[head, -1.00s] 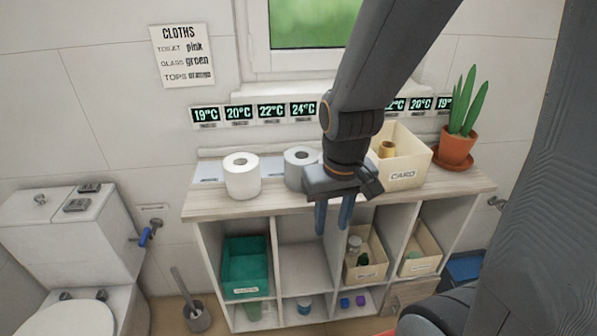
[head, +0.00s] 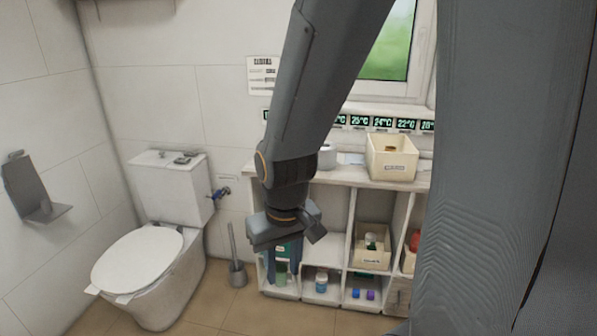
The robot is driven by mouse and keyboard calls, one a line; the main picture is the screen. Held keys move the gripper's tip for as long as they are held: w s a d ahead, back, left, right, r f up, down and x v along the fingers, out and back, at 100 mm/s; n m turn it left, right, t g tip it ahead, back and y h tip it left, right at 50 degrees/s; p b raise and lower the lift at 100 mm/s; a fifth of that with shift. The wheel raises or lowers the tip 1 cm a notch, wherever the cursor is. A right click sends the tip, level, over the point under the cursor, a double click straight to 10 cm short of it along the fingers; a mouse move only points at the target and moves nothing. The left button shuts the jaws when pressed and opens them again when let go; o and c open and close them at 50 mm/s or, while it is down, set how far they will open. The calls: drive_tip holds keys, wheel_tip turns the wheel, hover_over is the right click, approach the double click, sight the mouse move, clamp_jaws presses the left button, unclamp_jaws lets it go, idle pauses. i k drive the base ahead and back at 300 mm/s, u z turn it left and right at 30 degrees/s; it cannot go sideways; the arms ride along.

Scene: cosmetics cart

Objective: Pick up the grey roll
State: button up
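The grey roll (head: 328,157) stands on the wooden top of the shelf unit, and only its right part shows past my arm. A white roll is not visible now; my arm covers that part of the top. My gripper (head: 283,268) points down in front of the left cubbies, lower in the picture and left of the grey roll. Its two blue-grey fingers are apart with nothing held between them; the shelf contents show behind them.
A cream box (head: 391,160) stands on the top, right of the grey roll. Cubbies below hold small bins and bottles. A toilet (head: 150,255) and a brush holder (head: 237,273) stand left. The tiled floor in front is clear.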

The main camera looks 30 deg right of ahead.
sight(327, 159)
drive_tip(key=u, duration=0.65)
drive_tip(key=i, duration=1)
drive_tip(key=z, duration=0.7)
drive_tip(key=i, duration=0.5)
drive_tip(key=z, duration=0.75)
drive_tip(key=i, duration=0.6)
